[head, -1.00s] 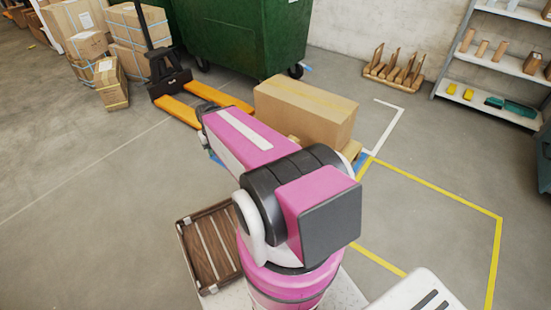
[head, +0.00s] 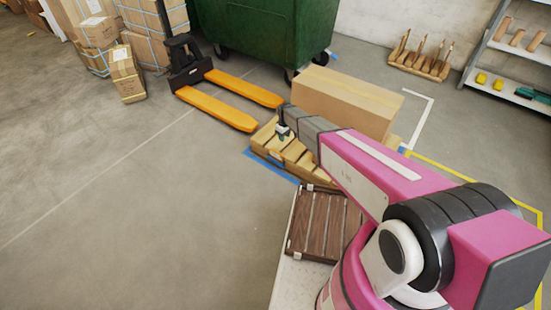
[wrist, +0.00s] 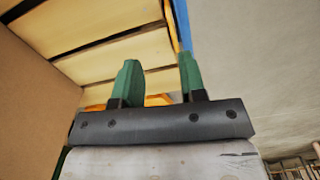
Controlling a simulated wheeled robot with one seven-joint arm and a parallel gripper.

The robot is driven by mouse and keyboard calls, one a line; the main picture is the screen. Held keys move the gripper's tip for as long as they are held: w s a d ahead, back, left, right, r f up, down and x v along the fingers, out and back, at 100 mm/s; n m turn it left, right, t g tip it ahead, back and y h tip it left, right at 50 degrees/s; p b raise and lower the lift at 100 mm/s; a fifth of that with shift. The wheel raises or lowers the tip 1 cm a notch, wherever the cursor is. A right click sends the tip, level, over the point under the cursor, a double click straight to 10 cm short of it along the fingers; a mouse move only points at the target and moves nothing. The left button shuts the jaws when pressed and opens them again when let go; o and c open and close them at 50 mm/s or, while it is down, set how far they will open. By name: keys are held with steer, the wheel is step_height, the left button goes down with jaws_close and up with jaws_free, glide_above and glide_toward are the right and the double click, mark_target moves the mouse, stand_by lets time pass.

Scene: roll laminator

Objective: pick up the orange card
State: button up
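I cannot make out an orange card in either view. My gripper (wrist: 161,78) is empty; its two green fingers stand apart in the wrist view. In the head view, my gripper (head: 283,132) is small at the end of my pink arm, over or beside the wooden pallet. An orange patch (wrist: 157,100) shows low behind the fingers in the wrist view; it may be part of the pallet jack, and I cannot tell for sure.
A large cardboard box (head: 345,100) sits on the wooden pallet (head: 296,156). The yellow-orange pallet jack (head: 215,107) is left of it, before a green bin (head: 265,30). A brown slatted tray (head: 318,225) is near my base. Shelves (head: 510,85) stand right. Left floor is clear.

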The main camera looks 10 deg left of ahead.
steer(key=n, duration=0.1)
glide_above(275, 151)
step_height(275, 151, down, 4)
step_height(275, 151, down, 6)
steer(key=shift+w+r, duration=0.1)
steer(key=f, duration=0.5)
steer(key=shift+d, duration=0.2)
jaws_close()
